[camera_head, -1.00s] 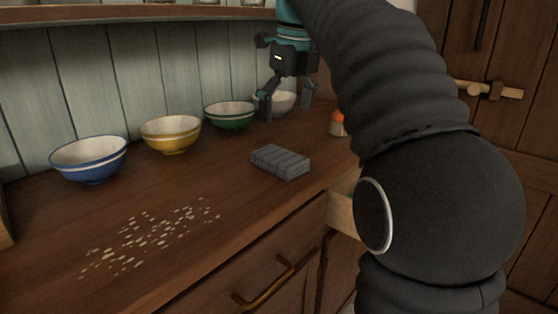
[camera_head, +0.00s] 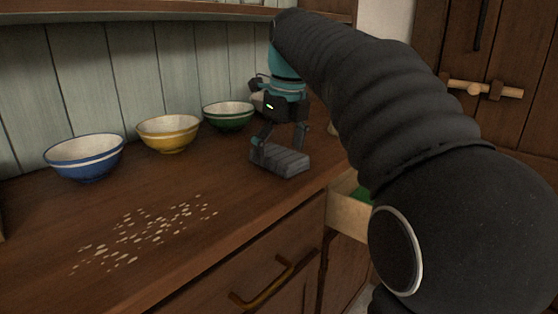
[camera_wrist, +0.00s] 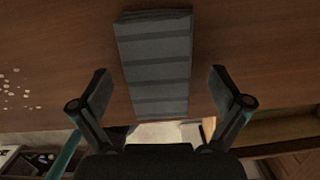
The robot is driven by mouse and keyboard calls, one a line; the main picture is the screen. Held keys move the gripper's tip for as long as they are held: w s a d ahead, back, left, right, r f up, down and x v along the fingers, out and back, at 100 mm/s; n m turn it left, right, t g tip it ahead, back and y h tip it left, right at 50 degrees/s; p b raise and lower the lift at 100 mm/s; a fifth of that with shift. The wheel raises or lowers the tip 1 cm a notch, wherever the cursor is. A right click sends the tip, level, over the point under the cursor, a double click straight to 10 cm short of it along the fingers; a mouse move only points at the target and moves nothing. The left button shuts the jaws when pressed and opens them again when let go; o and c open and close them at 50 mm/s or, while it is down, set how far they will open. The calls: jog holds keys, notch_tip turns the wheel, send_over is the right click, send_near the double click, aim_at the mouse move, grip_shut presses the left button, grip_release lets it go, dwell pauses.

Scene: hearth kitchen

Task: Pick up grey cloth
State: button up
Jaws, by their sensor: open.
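The grey cloth (camera_head: 282,163) is a folded, dark-striped block lying on the wooden counter. My gripper (camera_head: 279,146) is just above it, pointing down, with its fingers spread. In the wrist view the cloth (camera_wrist: 155,62) lies ahead and between the two open fingers of my gripper (camera_wrist: 160,88), with a gap on each side. The fingers hide part of the cloth in the head view, and I cannot tell there whether they touch it.
A blue bowl (camera_head: 85,158), a yellow bowl (camera_head: 168,133) and a green bowl (camera_head: 229,116) stand along the back wall. Pale crumbs (camera_head: 145,235) lie on the counter (camera_head: 60,215). An open drawer (camera_head: 347,212) with something green inside juts out below the counter's front edge.

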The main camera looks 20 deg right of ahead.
aim_at(277, 151)
jog(key=c, duration=1.2)
jog(key=shift+r, duration=0.45)
notch_tip(277, 151, up, 4)
jog(key=shift+w+f+p, duration=0.1)
jog(key=shift+p, duration=0.6)
jog(key=s+d+r, duration=0.1)
jog(key=d+r, duration=0.2)
jog(key=d, duration=0.2)
jog(key=s+d+r+p, duration=0.1)
jog(key=d+r, duration=0.2)
jog(key=d, duration=0.3)
jog(key=shift+s+d+r, duration=0.15)
jog(key=shift+s+d, duration=0.05)
jog(key=shift+s, duration=0.1)
